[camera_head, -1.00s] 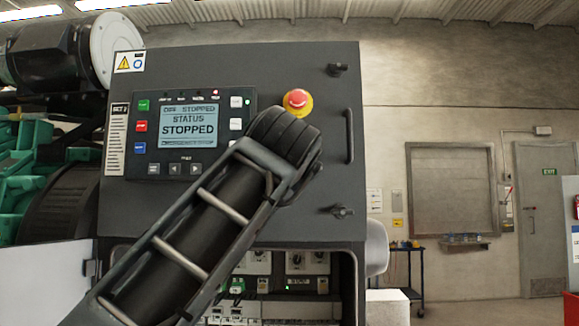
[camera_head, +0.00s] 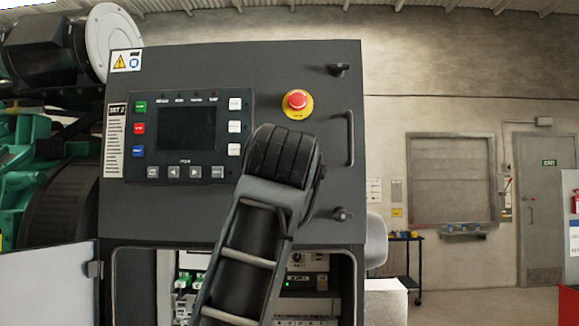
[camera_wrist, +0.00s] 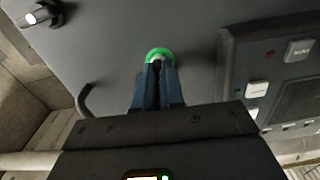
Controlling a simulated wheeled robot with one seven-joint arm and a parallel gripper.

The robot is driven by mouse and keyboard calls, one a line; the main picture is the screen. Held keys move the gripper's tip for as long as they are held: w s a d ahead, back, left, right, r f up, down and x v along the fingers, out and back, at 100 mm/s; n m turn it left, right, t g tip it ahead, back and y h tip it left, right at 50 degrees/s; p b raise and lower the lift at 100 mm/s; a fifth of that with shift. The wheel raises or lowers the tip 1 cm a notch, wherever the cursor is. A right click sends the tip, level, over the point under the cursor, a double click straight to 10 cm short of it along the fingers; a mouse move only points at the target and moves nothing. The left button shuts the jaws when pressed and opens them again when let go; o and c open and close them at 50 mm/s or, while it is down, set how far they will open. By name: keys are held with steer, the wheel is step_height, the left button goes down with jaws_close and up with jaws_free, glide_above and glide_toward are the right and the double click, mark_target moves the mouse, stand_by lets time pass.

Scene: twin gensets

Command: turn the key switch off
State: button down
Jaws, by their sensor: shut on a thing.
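The key switch (camera_wrist: 157,52) shows in the wrist view as a green ring on the dark cabinet face, with a small pale part at its middle. My gripper (camera_wrist: 158,82) is at the switch, its two blue-grey fingers closed together on the key. The fingers cover most of the key, so its angle cannot be read. In the head view my arm hides both the switch and the fingers. The controller display (camera_head: 187,128) on the cabinet (camera_head: 300,75) is dark and blank.
A red emergency stop button (camera_head: 297,101) sits on a yellow plate above my arm. A door handle (camera_head: 349,138) and latches (camera_head: 341,214) stick out at the cabinet's right. The lower compartment is open, its white door (camera_head: 48,285) swung left. A cart (camera_head: 405,260) stands behind.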

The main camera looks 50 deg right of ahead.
steer(key=shift+n, duration=0.4)
steer(key=c, duration=1.2)
jaws_free()
steer(key=shift+c, duration=0.2)
steer(key=b+v, duration=0.1)
steer(key=v, duration=0.6)
steer(key=shift+s+a+b, duration=0.25)
steer(key=shift+a+b, duration=0.1)
steer(key=shift+b, duration=0.05)
steer(key=shift+f, duration=0.1)
